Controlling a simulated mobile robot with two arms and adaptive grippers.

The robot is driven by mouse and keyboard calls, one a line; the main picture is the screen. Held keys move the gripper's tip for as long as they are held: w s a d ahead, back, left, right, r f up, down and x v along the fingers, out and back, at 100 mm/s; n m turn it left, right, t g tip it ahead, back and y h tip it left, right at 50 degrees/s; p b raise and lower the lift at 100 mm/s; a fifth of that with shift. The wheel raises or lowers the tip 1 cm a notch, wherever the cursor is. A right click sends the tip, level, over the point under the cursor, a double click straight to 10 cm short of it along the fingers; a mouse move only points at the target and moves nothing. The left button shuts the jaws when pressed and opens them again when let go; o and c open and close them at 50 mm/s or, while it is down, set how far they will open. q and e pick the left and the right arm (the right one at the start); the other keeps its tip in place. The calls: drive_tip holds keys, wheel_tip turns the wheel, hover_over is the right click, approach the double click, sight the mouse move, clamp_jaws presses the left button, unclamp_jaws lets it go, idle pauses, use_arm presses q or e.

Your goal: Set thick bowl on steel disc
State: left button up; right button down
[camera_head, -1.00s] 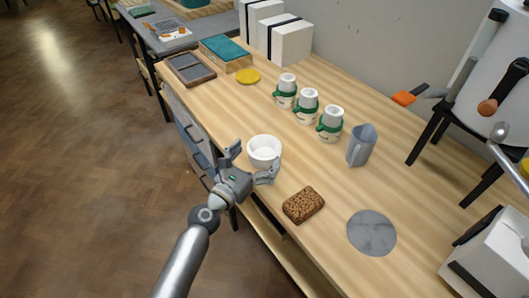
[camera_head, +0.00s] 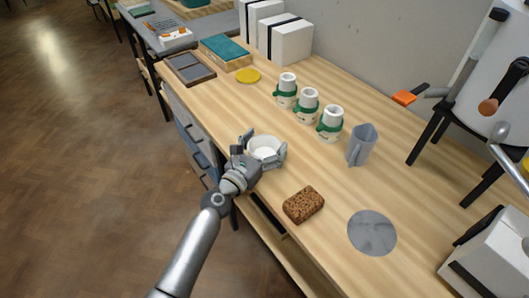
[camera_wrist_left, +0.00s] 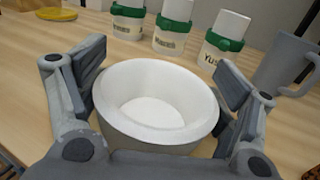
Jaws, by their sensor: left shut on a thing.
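The thick bowl (camera_head: 264,149) is white and round and stands upright on the wooden table, near its front edge. It also shows in the left wrist view (camera_wrist_left: 155,122), empty inside. My left gripper (camera_head: 263,150) is around the bowl, with one finger on each side, shut on it; in the left wrist view the fingers flank the bowl wall (camera_wrist_left: 155,95). The steel disc (camera_head: 372,232) lies flat and bare on the table, to the right of the bowl and nearer. My right gripper is not in view.
A brown cork-like block (camera_head: 304,205) lies between the bowl and the disc. A grey pitcher (camera_head: 362,145) and three white cups with green bands (camera_head: 330,123) stand behind. A yellow disc (camera_head: 248,76) lies farther back. A white box-like object (camera_head: 490,255) is right of the steel disc.

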sight(265, 153)
use_arm(q)
drive_tip(key=shift+c, duration=0.4)
drive_tip(key=shift+r, duration=0.15)
drive_tip(key=shift+r+p, duration=0.3)
drive_tip(key=shift+p, duration=0.05)
wheel_tip(265, 153, up, 9)
drive_tip(key=p, duration=0.6)
